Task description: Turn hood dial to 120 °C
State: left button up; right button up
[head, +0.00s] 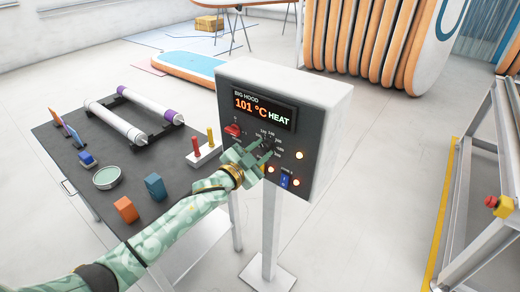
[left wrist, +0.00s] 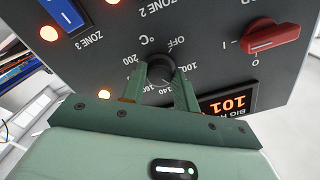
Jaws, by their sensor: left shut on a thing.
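The hood control box (head: 325,95) stands on a pale post, its dark front panel facing my left arm. Its display (head: 263,109) reads "BIG HOOD", 101 °C and HEAT. The black hood dial (left wrist: 159,66) sits among printed marks, including OFF, 100, 140, 160 and 200. In the left wrist view the panel appears upside down. My left gripper (head: 263,148) is shut on the dial, with one green finger on each side of it in the left wrist view (left wrist: 160,80). The fingers hide part of the scale, and the dial's pointer cannot be made out. My right gripper is not in view.
On the panel are a red switch (head: 232,130), a blue switch (head: 284,182) and several lit lamps. A dark table (head: 75,150) at left holds rollers, blocks and a round dish. Boards (head: 385,45) stand behind; a metal frame (head: 480,180) is at right.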

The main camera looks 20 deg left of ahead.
pick_arm(q)
jog(key=shift+m, duration=0.5)
jog(key=o, duration=1)
jog(key=shift+c, duration=0.2)
jog(key=p+v, duration=0.2)
jog(key=v, duration=1.4)
jog(key=shift+s, duration=0.2)
